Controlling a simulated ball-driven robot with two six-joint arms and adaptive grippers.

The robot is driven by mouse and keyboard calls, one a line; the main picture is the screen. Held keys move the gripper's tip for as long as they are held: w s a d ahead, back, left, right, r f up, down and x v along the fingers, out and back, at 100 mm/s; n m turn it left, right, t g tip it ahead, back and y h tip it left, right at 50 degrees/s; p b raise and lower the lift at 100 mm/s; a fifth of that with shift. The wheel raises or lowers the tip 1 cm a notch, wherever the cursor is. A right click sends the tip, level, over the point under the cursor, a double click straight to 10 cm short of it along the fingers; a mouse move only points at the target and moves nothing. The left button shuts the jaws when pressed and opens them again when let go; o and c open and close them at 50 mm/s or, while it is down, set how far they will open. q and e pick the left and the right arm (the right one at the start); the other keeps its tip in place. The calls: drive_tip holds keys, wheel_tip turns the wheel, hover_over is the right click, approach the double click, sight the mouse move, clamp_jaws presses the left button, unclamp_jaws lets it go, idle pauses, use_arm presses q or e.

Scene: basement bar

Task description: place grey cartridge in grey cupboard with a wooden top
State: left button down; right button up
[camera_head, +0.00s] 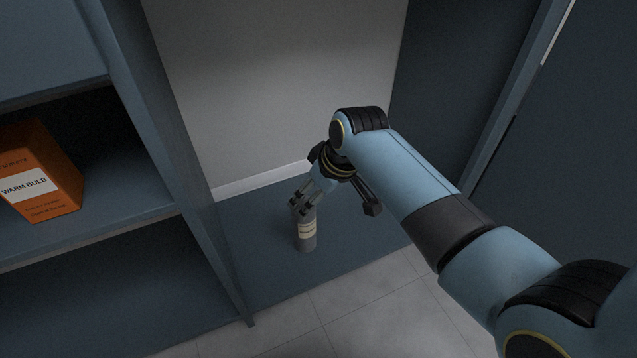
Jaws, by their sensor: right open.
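The grey cartridge (306,240), a small cylinder with a pale label band, stands upright on the blue-grey floor panel (270,270) of a compartment between a shelf side and a dark panel. My right gripper (334,212) is open above and beside it. Its left finger is at the cartridge's top, and whether they touch I cannot tell. Its other finger is spread to the right, clear of the cartridge. My left gripper is not in view. No wooden top shows, so I cannot tell whether this compartment belongs to the grey cupboard.
An orange box (40,172) labelled "WARM BULB" sits on a shelf (130,195) at the left. An upright side panel (165,140) stands between that shelf and the compartment. A dark panel (455,80) stands at the right. Bare tiled floor (350,315) lies in front.

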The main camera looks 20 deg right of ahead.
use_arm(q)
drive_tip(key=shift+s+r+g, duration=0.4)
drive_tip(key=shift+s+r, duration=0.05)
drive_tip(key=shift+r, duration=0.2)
use_arm(e)
drive_tip(key=s+d+r+m, duration=0.1)
drive_tip(key=s+r, duration=0.3)
drive_tip(key=s, duration=0.5)
drive_tip(key=s+d+r+m+h, duration=0.1)
drive_tip(key=s+d+r, duration=0.3)
drive_tip(key=s, duration=0.6)
drive_tip(key=s+d+r+m+g, duration=0.1)
drive_tip(key=s+r, duration=0.3)
drive_tip(key=s, duration=0.6)
drive_tip(key=shift+s+d+m+h, duration=0.2)
drive_tip(key=shift+d+m+h, duration=0.2)
drive_tip(key=shift+d, duration=0.4)
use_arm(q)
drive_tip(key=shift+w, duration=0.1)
